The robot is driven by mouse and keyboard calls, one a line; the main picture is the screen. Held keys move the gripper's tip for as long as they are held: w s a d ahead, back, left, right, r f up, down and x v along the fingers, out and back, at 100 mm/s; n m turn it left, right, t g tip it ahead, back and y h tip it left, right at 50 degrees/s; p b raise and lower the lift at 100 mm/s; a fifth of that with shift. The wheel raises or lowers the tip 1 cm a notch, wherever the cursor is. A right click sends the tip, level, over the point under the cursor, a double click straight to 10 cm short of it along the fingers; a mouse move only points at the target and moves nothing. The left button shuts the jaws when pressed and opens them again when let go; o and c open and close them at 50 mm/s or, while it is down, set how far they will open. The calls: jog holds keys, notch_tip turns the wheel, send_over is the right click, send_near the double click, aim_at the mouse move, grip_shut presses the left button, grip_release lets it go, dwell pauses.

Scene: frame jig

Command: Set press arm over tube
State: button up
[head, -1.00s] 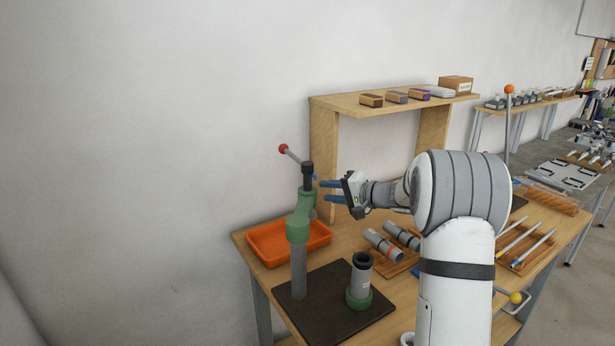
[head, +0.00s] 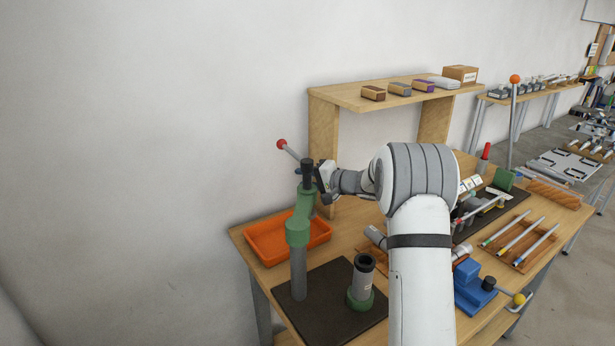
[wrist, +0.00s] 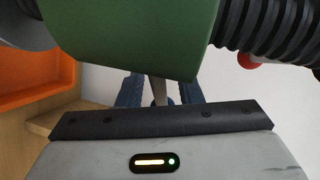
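The press has a grey column (head: 298,272) with a green arm (head: 298,228) on top, which carries a black upright part (head: 308,172) and a lever with a red ball (head: 281,144). The arm points toward the back, away from the tube. The dark grey tube (head: 364,276) stands upright in a green holder (head: 360,300) to the right of the column. My gripper (wrist: 160,90) is right at the press arm's far end. Its blue fingers are apart, with a thin greyish bar between them in the wrist view. The green arm (wrist: 130,35) hides part of the fingers there.
An orange tray (head: 262,246) lies behind the press column, close to it. A wooden shelf (head: 335,98) stands behind my gripper. A blue fixture (head: 468,285) and a rack of rods (head: 520,245) are at the right. The space above the tube is clear.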

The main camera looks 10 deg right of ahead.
jog(key=shift+c, duration=0.2)
grip_shut()
dwell(0.4)
